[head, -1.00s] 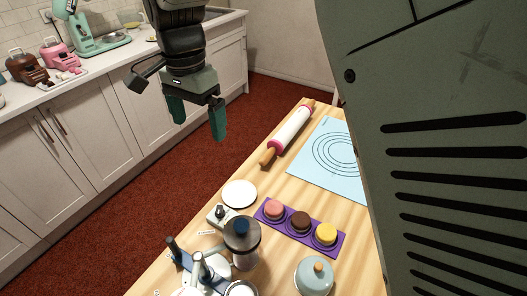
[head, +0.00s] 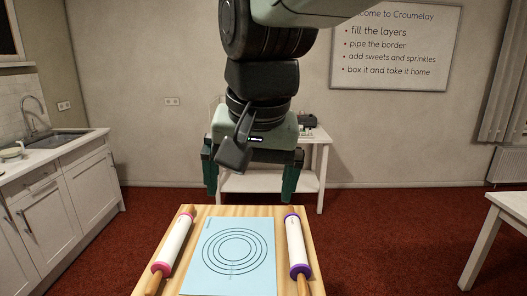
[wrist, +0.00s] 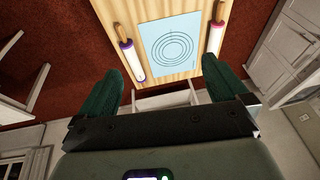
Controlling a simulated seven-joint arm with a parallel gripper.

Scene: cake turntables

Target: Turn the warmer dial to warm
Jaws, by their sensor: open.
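The warmer and its dial are not in view in either current picture. My gripper (head: 250,184) is open and empty, fingers pointing down, in the upper middle of the head view. It appears above and beyond the wooden table (head: 205,211), clear of everything on it. In the wrist view my gripper (wrist: 160,72) also shows open, its two green fingers wide apart with nothing between them.
A blue mat with printed circles (head: 232,280) lies on the table between a pink-ended rolling pin (head: 176,242) and a purple-ended one (head: 296,243). A white side table (head: 318,160) stands behind. Counters (head: 62,190) line the left; another white table (head: 510,202) is at right.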

